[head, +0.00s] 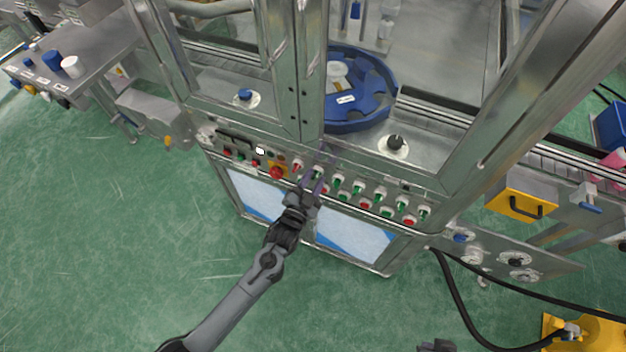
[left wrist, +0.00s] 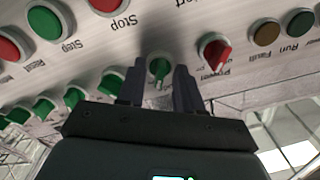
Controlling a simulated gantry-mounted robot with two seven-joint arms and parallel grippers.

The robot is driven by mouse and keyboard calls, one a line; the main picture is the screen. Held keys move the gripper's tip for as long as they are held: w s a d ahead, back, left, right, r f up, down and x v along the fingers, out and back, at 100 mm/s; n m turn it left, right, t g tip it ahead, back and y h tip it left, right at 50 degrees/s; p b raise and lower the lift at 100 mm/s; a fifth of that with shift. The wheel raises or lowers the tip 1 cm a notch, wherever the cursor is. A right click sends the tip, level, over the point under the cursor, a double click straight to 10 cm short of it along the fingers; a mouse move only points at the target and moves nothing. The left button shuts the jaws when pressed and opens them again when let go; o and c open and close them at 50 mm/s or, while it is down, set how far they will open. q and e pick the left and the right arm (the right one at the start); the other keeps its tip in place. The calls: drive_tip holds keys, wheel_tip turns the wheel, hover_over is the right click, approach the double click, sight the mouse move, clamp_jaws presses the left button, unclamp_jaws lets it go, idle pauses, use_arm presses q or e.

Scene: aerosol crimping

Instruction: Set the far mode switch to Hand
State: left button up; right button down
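My left gripper (head: 316,182) is at the front control panel (head: 330,166), its fingers pointing at the knob row. In the left wrist view, the fingers of the left gripper (left wrist: 159,76) are apart, with a green selector knob (left wrist: 159,66) showing between their tips. Contact with the knob cannot be told. A red selector knob (left wrist: 214,52) sits just right of the fingers. More green knobs (left wrist: 75,97) line up to the left. The labels for the mode switches are not readable, so I cannot tell which knob is the far mode switch. The right gripper is not clearly seen.
A red emergency stop (head: 277,172) on yellow and small buttons are left of the gripper on the panel. Metal frame posts (head: 306,80) rise above it. A blue rotary disc (head: 360,90) is inside the machine. Green floor (head: 120,250) is open in front.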

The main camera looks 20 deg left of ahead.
use_arm(q)
clamp_jaws()
drive_tip(key=shift+n, duration=0.3)
drive_tip(key=n+p, duration=0.2)
drive_tip(key=n, duration=0.2)
drive_tip(key=shift+r+n, duration=0.1)
drive_tip(key=shift+n, duration=0.2)
drive_tip(key=n+p, duration=0.1)
drive_tip(key=n, duration=0.2)
drive_tip(key=shift+n+p, duration=0.45)
drive_tip(key=shift+n, duration=1.45)
unclamp_jaws()
